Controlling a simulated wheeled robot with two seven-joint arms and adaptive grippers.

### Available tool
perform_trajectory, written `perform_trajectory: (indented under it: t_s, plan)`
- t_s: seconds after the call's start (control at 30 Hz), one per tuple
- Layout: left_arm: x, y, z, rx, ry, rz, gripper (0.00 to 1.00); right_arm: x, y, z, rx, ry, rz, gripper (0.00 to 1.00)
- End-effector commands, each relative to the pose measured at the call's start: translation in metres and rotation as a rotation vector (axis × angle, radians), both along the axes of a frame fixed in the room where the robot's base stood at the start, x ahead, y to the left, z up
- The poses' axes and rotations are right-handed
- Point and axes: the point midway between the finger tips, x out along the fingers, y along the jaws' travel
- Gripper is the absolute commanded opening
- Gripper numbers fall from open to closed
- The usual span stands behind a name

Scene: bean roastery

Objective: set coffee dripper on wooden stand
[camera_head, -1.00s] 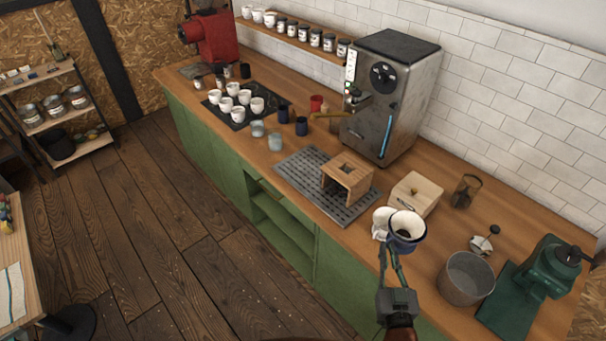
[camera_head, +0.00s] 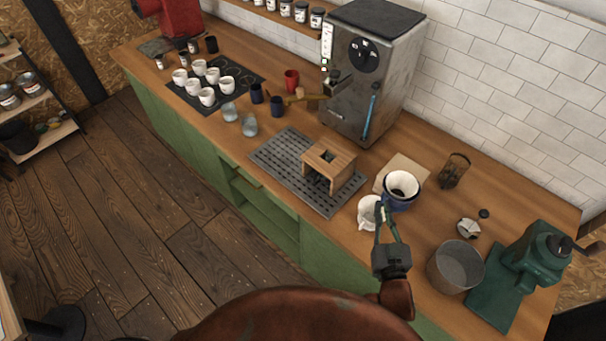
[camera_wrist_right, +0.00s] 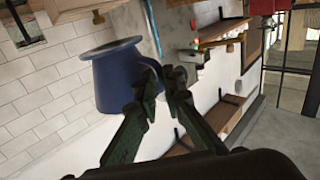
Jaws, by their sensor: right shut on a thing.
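The coffee dripper (camera_head: 401,192), dark blue outside and white inside, is held in my right gripper (camera_head: 380,212). It looks upright and appears to be above the counter. In the right wrist view the dripper (camera_wrist_right: 115,78) has its side by the fingertips (camera_wrist_right: 165,78); their exact grip on it is partly hidden. The wooden stand (camera_head: 335,165), with a square opening in its top, stands on the dark slotted tray (camera_head: 268,160), left of the dripper and apart from it. My left gripper is not in view.
A pale wooden box (camera_head: 408,165) lies behind the dripper and is partly covered by it. A white vessel (camera_head: 368,214) stands beside my right gripper. A grey bin (camera_head: 455,266), green grinder (camera_head: 530,260) and wire-mesh cup (camera_head: 454,170) are right. The espresso machine (camera_head: 365,70) stands behind the tray.

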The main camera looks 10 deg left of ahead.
Motion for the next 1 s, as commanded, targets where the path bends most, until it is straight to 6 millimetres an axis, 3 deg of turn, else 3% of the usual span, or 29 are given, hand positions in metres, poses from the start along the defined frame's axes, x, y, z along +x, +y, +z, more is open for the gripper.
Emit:
perform_trajectory:
  t_s: [0.03,0.3,0.6,0.8,1.0]
  plan:
    - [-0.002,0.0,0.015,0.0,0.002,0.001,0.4,0.006,0.015,0.01,0.001,-0.003,0.035,0.0]
    - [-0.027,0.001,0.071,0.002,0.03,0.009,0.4,0.036,0.107,0.021,0.006,-0.003,0.254,0.0]
    - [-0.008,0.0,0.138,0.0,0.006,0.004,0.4,0.054,0.206,0.029,0.008,-0.009,0.465,0.0]
    - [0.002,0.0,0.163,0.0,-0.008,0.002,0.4,0.058,0.24,0.027,0.008,-0.008,0.531,0.0]
    - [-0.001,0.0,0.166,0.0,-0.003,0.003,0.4,0.06,0.249,0.023,0.007,-0.008,0.549,0.0]
